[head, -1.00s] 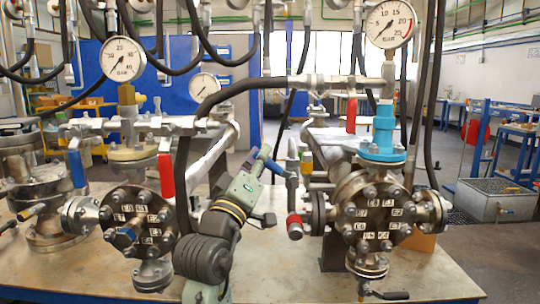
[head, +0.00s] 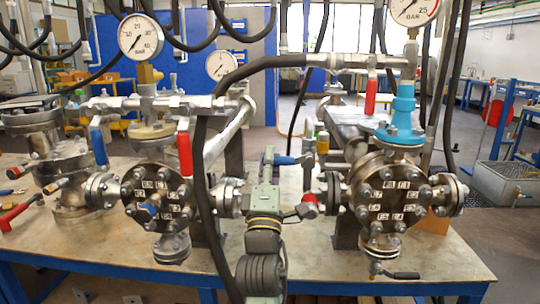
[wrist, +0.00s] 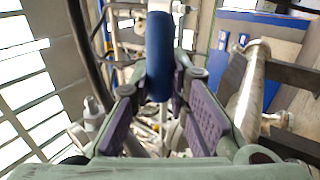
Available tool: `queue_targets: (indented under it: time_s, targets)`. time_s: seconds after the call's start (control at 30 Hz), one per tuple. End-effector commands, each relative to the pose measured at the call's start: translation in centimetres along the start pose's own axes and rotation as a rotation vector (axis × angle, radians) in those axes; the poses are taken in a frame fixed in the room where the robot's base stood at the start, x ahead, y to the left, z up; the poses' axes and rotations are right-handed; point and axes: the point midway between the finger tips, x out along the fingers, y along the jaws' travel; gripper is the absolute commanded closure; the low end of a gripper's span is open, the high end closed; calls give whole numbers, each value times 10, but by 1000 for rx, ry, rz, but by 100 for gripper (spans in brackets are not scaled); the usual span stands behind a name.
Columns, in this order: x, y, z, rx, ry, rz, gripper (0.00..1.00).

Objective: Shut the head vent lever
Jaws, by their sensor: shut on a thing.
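A blue-handled lever (head: 284,160) sits between the two vessels, beside the small valve piping left of the right vessel. I cannot read a label on it. My gripper (head: 268,165) is shut on this blue handle and points upward in the head view. In the wrist view the blue handle (wrist: 160,55) stands between my gripper's (wrist: 162,88) two purple-padded fingers. The fingers hide part of the handle, and the lever's pivot is hard to make out. The right vessel (head: 390,207) has a round bolted face with labelled tags.
The left vessel (head: 156,203) carries a blue lever (head: 98,146) and a red lever (head: 185,153). A red knob (head: 309,203) is close right of my gripper. A thick black hose (head: 200,170) hangs close left. Another red lever (head: 371,96) is above.

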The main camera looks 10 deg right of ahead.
Motion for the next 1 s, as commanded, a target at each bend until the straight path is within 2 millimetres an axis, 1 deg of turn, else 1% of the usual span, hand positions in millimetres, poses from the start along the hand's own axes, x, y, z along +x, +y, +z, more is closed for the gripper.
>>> queue_targets:
  time_s: [0.47, 0.5, 0.8, 1.0]
  targets:
    - [-1, -1, -1, -11, 9, 1, 100]
    - [-1, -1, -1, -11, 9, 1, 82]
    - [-1, -1, -1, -10, 8, 0, 63]
    - [0, -1, 0, -10, 8, 0, 63]
